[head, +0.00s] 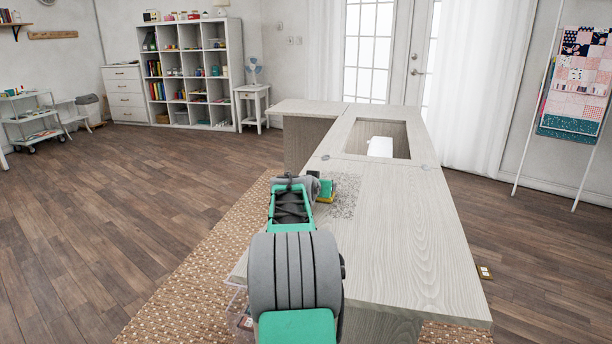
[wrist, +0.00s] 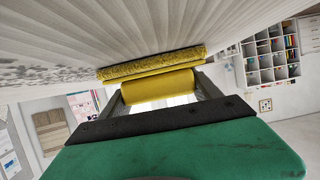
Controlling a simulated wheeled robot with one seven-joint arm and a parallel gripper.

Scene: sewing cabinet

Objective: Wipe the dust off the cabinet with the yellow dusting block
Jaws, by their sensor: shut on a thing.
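The sewing cabinet (head: 410,235) has a pale wood-grain top with a rectangular opening toward its far end. A patch of grey dust specks (head: 345,196) lies on the top, near its left edge. The yellow dusting block (head: 326,190) is at the left side of that patch. My gripper (head: 322,188) is shut on the block's handle. In the wrist view the yellow block (wrist: 152,68) sits between my two fingers, its textured pad facing the cabinet top. The pad is at or very near the surface; contact is unclear. Dust (wrist: 45,76) shows left of the block there.
The cabinet's opening (head: 383,137) holds a white object (head: 380,146). A woven rug (head: 190,285) lies under the cabinet. A small object (head: 484,272) lies on the floor at right. White shelves (head: 197,75) stand far back. The near part of the top is clear.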

